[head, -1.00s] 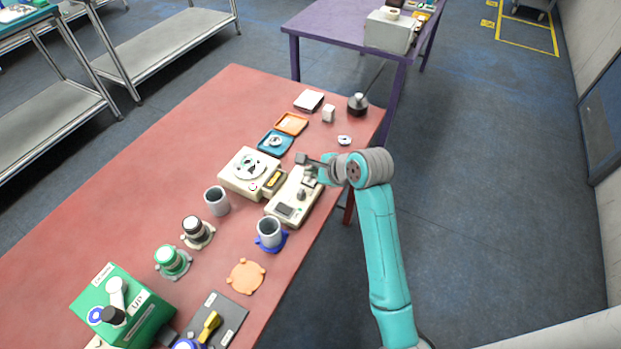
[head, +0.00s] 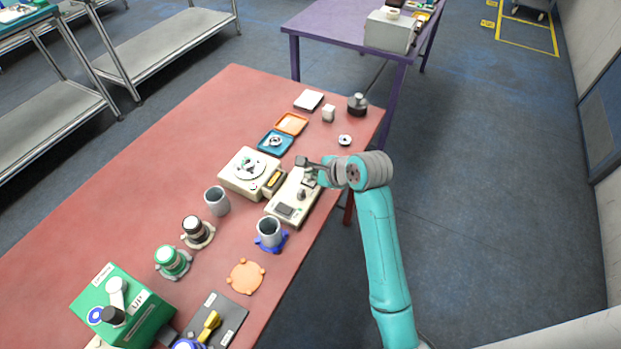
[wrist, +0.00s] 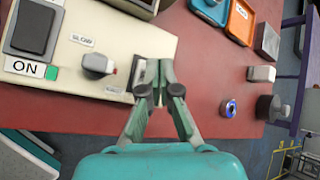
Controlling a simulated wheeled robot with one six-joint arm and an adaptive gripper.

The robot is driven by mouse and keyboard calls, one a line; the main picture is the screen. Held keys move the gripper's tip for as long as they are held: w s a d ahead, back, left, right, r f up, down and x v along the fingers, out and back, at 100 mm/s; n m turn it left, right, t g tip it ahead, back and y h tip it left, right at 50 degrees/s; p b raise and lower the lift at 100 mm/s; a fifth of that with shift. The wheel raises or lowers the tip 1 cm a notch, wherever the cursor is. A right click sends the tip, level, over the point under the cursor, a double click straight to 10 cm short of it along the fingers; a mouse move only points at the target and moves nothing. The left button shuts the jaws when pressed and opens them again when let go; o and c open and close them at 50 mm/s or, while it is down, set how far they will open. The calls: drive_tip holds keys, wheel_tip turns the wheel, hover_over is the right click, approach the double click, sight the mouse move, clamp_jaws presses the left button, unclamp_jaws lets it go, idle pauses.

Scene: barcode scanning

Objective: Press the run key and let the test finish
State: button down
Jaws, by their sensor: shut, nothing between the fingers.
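A grey key-like part (wrist: 138,70) sits at the tester's end, partly hidden by my fingers. My gripper (wrist: 155,78) is shut and empty, with its tips over or beside that part; contact cannot be told. In the head view my gripper (head: 309,178) is over the tester's far end.
A cream carousel machine (head: 247,172) stands left of the tester. Blue (head: 273,143) and orange (head: 291,123) trays lie beyond. A grey cup (head: 268,232) on a blue base stands nearer. Open floor lies to the right of the table.

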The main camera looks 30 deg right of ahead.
drive_tip(key=shift+f, duration=0.45)
idle(0.7)
drive_tip(key=shift+r, duration=3.4)
drive_tip(key=shift+s, duration=0.1)
